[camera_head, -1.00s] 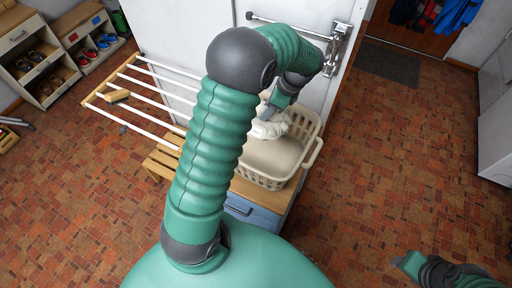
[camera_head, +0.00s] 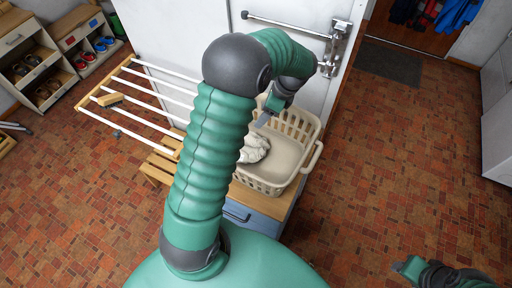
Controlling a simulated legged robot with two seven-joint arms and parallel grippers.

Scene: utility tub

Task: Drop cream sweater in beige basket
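The beige basket (camera_head: 298,172) is a slatted plastic basket standing on a wooden-topped cabinet. The cream sweater (camera_head: 254,148) lies crumpled inside it at the left side, partly hidden behind my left arm. My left gripper (camera_head: 264,112) is just above the sweater, near the basket's back left rim. Its fingers look spread and hold nothing; a gap shows between them and the sweater. My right gripper (camera_head: 404,267) is low at the right edge, over the floor, far from the basket. Only part of it shows, so I cannot tell how far it is open.
Shoe shelves (camera_head: 38,65) stand at the back left.

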